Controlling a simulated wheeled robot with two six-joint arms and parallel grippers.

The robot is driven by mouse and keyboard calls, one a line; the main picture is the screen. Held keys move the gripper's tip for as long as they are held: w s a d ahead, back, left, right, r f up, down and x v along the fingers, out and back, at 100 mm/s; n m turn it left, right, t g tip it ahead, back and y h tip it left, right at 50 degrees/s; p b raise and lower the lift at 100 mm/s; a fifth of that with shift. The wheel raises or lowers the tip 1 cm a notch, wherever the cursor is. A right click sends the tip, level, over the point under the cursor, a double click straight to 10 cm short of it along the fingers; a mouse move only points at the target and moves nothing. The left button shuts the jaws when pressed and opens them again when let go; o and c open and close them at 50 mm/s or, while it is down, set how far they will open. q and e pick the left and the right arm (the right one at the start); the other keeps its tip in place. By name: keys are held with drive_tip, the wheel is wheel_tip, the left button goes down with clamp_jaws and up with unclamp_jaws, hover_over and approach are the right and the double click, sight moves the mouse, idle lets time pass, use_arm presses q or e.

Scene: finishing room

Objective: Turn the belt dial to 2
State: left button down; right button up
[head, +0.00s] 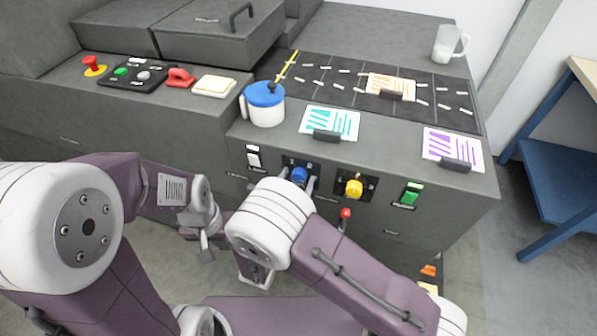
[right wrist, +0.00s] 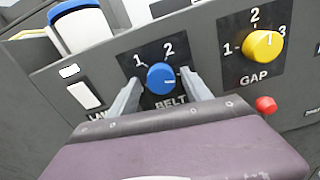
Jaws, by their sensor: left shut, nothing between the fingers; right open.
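The blue belt dial (head: 300,174) is on the front panel of the grey machine; it also shows in the right wrist view (right wrist: 161,77). The label BELT is below it, with 1 at its upper left and 2 above it. My left gripper (head: 206,252) is shut and empty, hanging low in front of the machine at left.
A yellow gap dial (head: 354,188) is right of the blue one, with a red knob (head: 346,213) below. A white switch (head: 254,157) is at left, a green switch (head: 411,195) at right. A blue-lidded pot (head: 264,104) stands on the machine above the dial.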

drive_tip(key=shift+s+r, duration=0.15)
drive_tip(key=shift+s, duration=0.05)
drive_tip(key=shift+s+r, duration=0.1)
drive_tip(key=shift+s, duration=0.15)
drive_tip(key=shift+c, duration=1.3)
use_arm(q)
drive_tip(key=shift+s+r, duration=0.1)
drive_tip(key=shift+s, duration=0.35)
use_arm(e)
clamp_jaws()
use_arm(q)
drive_tip(key=shift+r, duration=0.15)
use_arm(e)
drive_tip(key=n+p, duration=0.3)
drive_tip(key=shift+r, duration=0.1)
drive_tip(key=n+p, duration=0.2)
drive_tip(key=n, duration=0.2)
drive_tip(key=shift+p, duration=0.35)
drive_tip(key=n+p, duration=0.2)
drive_tip(key=n, duration=0.1)
drive_tip(key=shift+n, duration=0.3)
use_arm(q)
wheel_tip(320, 180, up, 9)
drive_tip(key=p, duration=0.1)
drive_tip(key=shift+f, duration=0.2)
use_arm(e)
drive_tip(key=shift+f+n, duration=0.25)
drive_tip(key=shift+n, duration=1.55)
